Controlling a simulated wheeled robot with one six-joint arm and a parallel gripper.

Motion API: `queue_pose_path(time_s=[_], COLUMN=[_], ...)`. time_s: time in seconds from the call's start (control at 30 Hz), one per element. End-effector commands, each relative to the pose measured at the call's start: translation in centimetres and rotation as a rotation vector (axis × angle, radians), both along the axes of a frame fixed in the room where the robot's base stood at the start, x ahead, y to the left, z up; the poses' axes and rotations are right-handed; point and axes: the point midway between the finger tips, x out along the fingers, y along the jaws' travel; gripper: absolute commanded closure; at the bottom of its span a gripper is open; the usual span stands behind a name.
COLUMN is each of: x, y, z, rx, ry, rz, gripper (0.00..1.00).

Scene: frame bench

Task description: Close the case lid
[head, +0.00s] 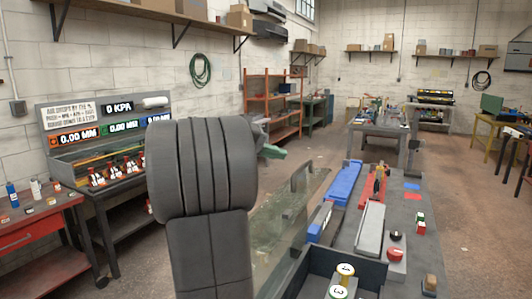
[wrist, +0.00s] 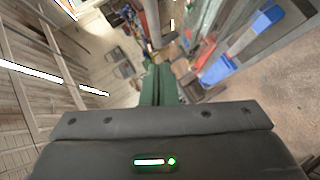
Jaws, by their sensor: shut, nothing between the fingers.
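The case (head: 372,268) is a dark open box at the bottom of the head view, with numbered round items inside. A clear greenish panel (head: 290,222), which looks like its lid, stands raised along the left side, with a grip-like frame at its top; its hinge is hidden. In the wrist view a clear panel (wrist: 207,30) shows at the upper right. My gripper (head: 273,152) has green fingers and is left of and above the panel, apart from it. The fingers (wrist: 158,82) are together and hold nothing. My dark arm hides part of the panel's left side.
The bench right of the panel holds a blue tray (head: 345,183), a grey block (head: 370,228) and a red button (head: 396,254). A display console (head: 105,135) stands at left, behind a red cabinet (head: 40,240). Floor (head: 470,210) is open at right.

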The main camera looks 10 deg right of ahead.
Motion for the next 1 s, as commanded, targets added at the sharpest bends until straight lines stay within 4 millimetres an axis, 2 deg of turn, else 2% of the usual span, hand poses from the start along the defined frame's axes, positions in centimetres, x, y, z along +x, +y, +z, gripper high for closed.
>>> queue_pose_path(time_s=[0.1, 0.3, 0.83, 1.0], x=[-0.9, -1.7, -2.0, -2.9], y=[-1.5, -2.8, -3.2, -4.4], z=[-0.7, -1.7, -2.0, -2.1], rx=[-0.001, -0.001, 0.004, 0.036], ry=[0.002, 0.001, -0.002, -0.027], rz=[-0.002, 0.000, 0.000, -0.002], gripper=[1.00, 1.00, 1.00, 1.00])
